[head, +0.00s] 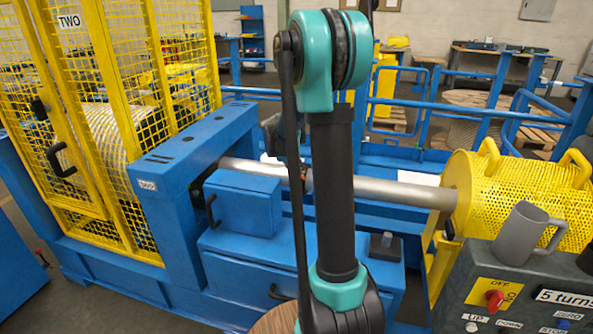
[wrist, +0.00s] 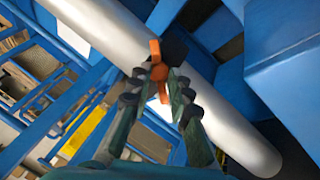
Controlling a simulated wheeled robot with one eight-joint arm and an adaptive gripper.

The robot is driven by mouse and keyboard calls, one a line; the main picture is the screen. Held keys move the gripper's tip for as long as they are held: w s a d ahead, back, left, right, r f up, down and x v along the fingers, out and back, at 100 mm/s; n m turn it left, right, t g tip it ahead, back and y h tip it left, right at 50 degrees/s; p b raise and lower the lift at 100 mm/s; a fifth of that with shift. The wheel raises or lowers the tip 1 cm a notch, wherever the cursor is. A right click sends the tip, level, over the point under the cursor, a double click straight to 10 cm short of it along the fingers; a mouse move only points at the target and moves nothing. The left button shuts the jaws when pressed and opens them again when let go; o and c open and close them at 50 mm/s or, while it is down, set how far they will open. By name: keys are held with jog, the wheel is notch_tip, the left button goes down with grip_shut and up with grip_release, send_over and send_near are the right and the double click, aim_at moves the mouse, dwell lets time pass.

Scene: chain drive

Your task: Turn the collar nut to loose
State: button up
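The collar nut shows in the wrist view as an orange piece (wrist: 156,52) with a dark part beside it, against the grey shaft (wrist: 225,120). My gripper (wrist: 160,78) has its two fingers close together with the orange piece between their tips. It looks shut on this piece, though the contact faces are hidden. My arm hides most of the nut and the gripper there. No loose or tight marking is readable.
A blue machine frame (head: 170,185) and a yellow mesh cage (head: 90,110) stand at left. A yellow perforated guard (head: 510,190) covers the shaft's right end. A grey mug (head: 522,235) sits on the control panel (head: 480,290) at lower right. Blue railings (head: 450,115) run behind.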

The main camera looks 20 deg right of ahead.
grip_shut()
dwell(1.0)
jog(key=o, duration=0.5)
grip_release()
jog(key=shift+r, duration=0.1)
jog(key=v, duration=1.2)
jog(key=shift+c, duration=0.2)
